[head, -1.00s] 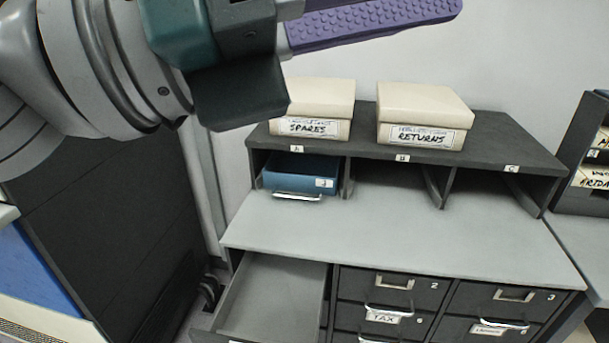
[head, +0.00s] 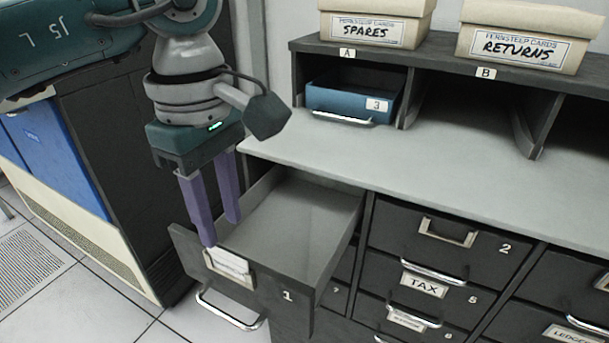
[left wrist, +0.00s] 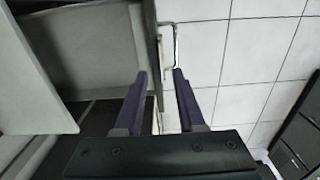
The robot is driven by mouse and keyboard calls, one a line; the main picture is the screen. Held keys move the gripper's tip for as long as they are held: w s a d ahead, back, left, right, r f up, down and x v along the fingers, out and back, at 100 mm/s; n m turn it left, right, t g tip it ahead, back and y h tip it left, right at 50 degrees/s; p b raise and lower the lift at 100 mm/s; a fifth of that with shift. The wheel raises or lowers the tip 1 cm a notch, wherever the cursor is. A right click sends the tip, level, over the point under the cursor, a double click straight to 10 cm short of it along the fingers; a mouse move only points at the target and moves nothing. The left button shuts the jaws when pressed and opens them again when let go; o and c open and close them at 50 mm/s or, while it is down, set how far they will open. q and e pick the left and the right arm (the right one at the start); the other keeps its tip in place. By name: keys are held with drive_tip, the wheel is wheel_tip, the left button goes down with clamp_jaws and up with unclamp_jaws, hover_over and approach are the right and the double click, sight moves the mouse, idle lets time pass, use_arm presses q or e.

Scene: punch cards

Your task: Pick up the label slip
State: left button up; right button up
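The pale label slip (head: 230,264) sits in the metal label holder on the front of the open drawer numbered 1 (head: 320,215). My left gripper (head: 222,233) points down at that drawer front, just above the slip. Its purple fingers are apart with nothing seen between them but the drawer's front edge. One finger overlaps the outer face and the other appears over the drawer's inside. In the left wrist view the open fingers (left wrist: 159,72) stand on either side of the drawer front's line. The slip cannot be made out there. My right gripper is not in view.
The drawer handle (head: 232,312) juts out below the slip. The grey desktop (head: 420,160) is clear. A blue tray (head: 350,97) sits in slot A, under the SPARES box (head: 372,28); the RETURNS box (head: 520,42) stands to its right. The tiled floor (head: 100,290) is free.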

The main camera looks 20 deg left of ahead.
sight(229, 253)
use_arm(q)
wheel_tip(229, 253, down, 5)
drive_tip(key=shift+s+d+f, duration=0.1)
clamp_jaws()
idle(0.3)
idle(0.4)
